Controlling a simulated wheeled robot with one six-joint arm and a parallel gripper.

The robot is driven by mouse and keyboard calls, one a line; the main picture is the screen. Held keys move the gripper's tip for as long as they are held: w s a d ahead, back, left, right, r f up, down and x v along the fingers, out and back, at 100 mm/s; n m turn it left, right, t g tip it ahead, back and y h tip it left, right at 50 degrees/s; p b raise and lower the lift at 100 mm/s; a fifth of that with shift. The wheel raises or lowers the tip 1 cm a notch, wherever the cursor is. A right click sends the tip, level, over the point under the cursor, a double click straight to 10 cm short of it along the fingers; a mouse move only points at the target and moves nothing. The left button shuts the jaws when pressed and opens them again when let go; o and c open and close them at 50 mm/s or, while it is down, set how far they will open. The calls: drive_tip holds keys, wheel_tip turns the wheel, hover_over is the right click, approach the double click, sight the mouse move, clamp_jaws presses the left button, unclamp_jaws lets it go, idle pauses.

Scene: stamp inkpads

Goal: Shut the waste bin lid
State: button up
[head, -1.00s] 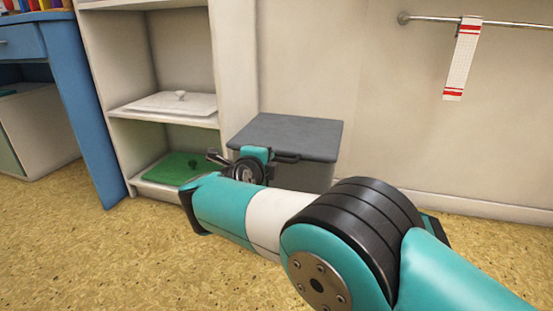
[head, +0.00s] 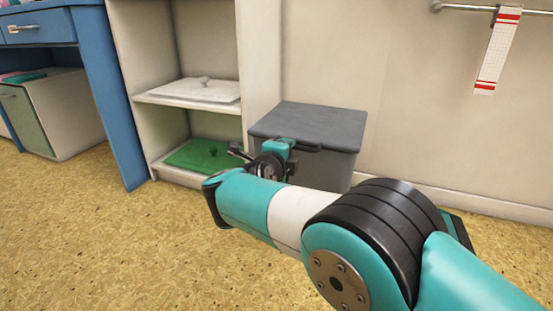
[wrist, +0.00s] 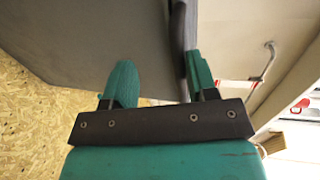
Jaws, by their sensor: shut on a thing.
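The waste bin (head: 335,171) is a grey box against the wall. Its darker grey lid (head: 312,122) lies flat across the top, with no gap that I can make out. A dark bar handle (head: 312,148) is at the lid's front edge. My gripper (head: 288,149) is at this edge, partly hidden behind my own wrist. In the wrist view, my gripper (wrist: 160,62) has its two green fingers on either side of the dark handle edge (wrist: 178,40), shut on it. The grey surface of the bin (wrist: 90,35) fills the upper left there.
A white shelf unit (head: 260,60) stands directly left of the bin, holding a white lidded board (head: 195,92) and a green one (head: 190,158). A blue desk (head: 110,105) is further left. A towel (head: 497,50) hangs at right. The floor (head: 90,230) at front left is clear.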

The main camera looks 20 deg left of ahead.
drive_tip(key=p+v, duration=0.8)
drive_tip(key=v, duration=0.9)
drive_tip(key=shift+s, duration=0.2)
drive_tip(key=shift+r, duration=0.1)
